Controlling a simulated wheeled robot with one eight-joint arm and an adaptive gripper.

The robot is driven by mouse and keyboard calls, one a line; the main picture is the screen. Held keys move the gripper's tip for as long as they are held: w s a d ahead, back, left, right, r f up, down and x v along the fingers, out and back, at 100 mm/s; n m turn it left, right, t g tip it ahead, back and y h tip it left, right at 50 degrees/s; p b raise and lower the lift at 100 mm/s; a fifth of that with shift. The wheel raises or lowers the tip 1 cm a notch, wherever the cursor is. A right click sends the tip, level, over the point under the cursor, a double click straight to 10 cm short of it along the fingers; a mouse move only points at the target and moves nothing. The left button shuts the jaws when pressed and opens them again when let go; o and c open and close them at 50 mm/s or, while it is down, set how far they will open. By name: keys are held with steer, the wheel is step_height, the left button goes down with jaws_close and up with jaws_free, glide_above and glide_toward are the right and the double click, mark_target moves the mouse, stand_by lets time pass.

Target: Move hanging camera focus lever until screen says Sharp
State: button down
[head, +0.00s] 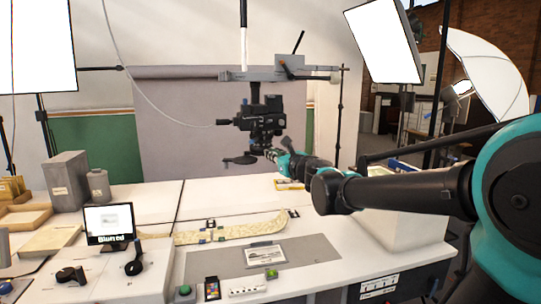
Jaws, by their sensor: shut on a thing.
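The hanging camera (258,118) is a black unit below an overhead rail, over the middle of the table. The small screen (108,222) at the left of the table shows a pale picture above a word that reads as "Blurred". My arm reaches in from the right, and my gripper (271,154) is at the lower part of the camera. It is shut on a small part there, which I take to be the focus lever. The lever is too small and too hidden by the gripper to make out its shape or angle.
The overhead rail (275,74) carries the camera. Below lie a long cream strip (230,229) and a grey mat (215,265) with a printed card. Black levers (134,264) stand near the screen. Grey boxes (66,182) are at left, a white bin (400,225) at right.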

stand_by(0.4)
steer(key=c, duration=1.6)
jaws_free()
steer(key=shift+d, duration=0.1)
steer(key=v, duration=1.2)
steer(key=shift+w, duration=0.1)
